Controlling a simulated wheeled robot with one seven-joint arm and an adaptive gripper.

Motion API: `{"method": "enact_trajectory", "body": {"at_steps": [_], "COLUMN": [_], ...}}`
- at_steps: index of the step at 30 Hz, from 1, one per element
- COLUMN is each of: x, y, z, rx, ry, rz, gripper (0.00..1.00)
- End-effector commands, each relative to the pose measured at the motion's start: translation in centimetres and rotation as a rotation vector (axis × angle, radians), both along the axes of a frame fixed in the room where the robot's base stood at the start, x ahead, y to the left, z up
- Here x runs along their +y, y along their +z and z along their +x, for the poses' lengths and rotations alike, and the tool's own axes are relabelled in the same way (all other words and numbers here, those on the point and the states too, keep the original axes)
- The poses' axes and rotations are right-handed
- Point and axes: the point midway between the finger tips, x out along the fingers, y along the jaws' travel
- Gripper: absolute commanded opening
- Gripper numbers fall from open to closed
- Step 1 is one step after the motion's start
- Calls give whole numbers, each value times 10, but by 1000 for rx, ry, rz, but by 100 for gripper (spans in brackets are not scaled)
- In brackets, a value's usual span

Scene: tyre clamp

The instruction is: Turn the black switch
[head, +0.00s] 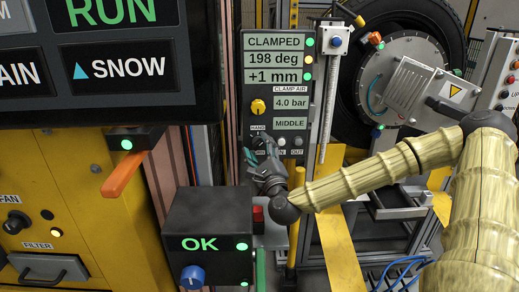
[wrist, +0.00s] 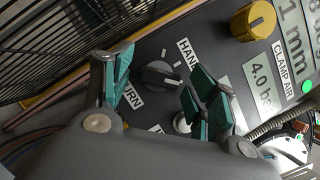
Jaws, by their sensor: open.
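The black switch (wrist: 160,76) is a round knob with a pale pointer mark, on the dark grey panel (head: 245,110). It lies between a HAND label and a label partly hidden by my finger. In the wrist view my gripper (wrist: 158,88) is open, with one teal-padded finger on each side of the switch in the picture. I see no finger clearly touching it, and the depth gap is hard to tell. In the head view my gripper (head: 262,155) is at the panel's lower part and mostly covers the switch.
A yellow knob (wrist: 254,21) sits on the same panel near the CLAMP AIR label. A white button (wrist: 182,122) is close to the right finger. Below in the head view is a dark OK box (head: 210,225) with a blue knob. A wire mesh guard (wrist: 60,40) stands beside the panel.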

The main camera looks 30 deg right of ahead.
Motion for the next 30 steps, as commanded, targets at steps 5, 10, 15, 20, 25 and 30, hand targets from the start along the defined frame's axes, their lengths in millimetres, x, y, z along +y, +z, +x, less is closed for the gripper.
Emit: {"method": "enact_trajectory", "body": {"at_steps": [5, 10, 15, 20, 25, 30], "x": [1, 6, 13, 17, 18, 18], "y": [-2, -8, -15, -20, -21, -21], "z": [-5, -25, -48, -64, -70, -70], "rx": [0, 1, 1, 1, 1, 1], "ry": [0, 0, 0, 0, -1, -1], "rz": [0, 3, 3, 1, 0, 0], "gripper": [59, 59, 59, 59, 59, 59]}}
